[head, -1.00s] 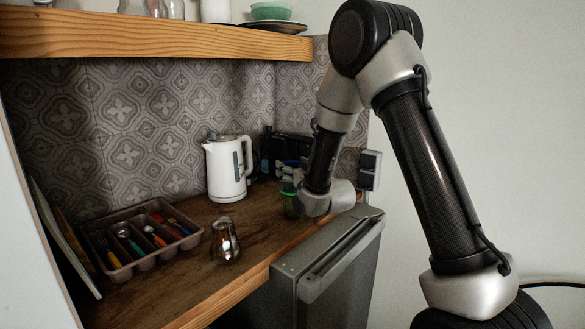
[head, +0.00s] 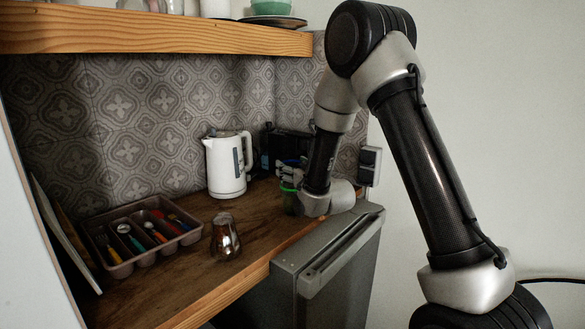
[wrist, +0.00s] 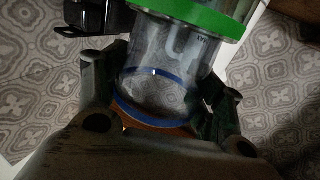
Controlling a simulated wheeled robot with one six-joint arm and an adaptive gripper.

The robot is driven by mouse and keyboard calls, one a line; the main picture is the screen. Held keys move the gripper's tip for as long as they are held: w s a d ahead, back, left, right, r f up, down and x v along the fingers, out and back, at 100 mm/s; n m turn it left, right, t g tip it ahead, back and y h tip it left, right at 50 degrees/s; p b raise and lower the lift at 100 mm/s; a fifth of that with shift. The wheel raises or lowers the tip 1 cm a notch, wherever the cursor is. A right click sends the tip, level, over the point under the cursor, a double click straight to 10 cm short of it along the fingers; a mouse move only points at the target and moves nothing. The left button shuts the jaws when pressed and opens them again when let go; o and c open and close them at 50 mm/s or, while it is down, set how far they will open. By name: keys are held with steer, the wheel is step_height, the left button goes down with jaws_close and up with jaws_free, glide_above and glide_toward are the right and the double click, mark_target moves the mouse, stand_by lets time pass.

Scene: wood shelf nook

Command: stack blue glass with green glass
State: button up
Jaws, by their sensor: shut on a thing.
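The blue glass (wrist: 160,98), clear with blue bands, sits between the fingers of my gripper (wrist: 158,92) in the wrist view. My gripper is shut on it. The green glass (wrist: 200,14) shows by its bright green band at the top of the wrist view, right against the clear wall of the blue glass. In the head view the green band (head: 288,188) is at the back right of the counter, left of my wrist, with a bit of blue above it. My arm and the dim light hide much of both glasses. I cannot tell how deep one sits in the other.
A white kettle (head: 226,165) stands left of the glasses, with a dark appliance (head: 284,146) behind them. A metal, shiny vessel (head: 225,238) stands at the counter's front. A cutlery tray (head: 118,272) is at left. The wooden shelf (head: 150,40) hangs above. Wood between kettle and vessel is clear.

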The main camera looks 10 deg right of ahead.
steer(key=o, duration=1.3)
steer(key=shift+o, duration=0.2)
steer(key=s+d+r+m+g+h, duration=0.1)
steer(key=s+d+r+g+h, duration=0.15)
steer(key=s+d, duration=0.45)
steer(key=s+d+r+m+g+h, duration=0.1)
steer(key=s+d+r+g, duration=0.25)
steer(key=s, duration=0.75)
steer(key=s+d+g, duration=0.2)
steer(key=s+g, duration=0.1)
steer(key=s, duration=1)
steer(key=s+d+r+g, duration=0.1)
steer(key=s+g, duration=0.3)
steer(key=s, duration=0.9)
steer(key=shift+d+r+m+h, duration=0.2)
steer(key=shift+d+m+h, duration=0.25)
steer(key=shift+d, duration=0.25)
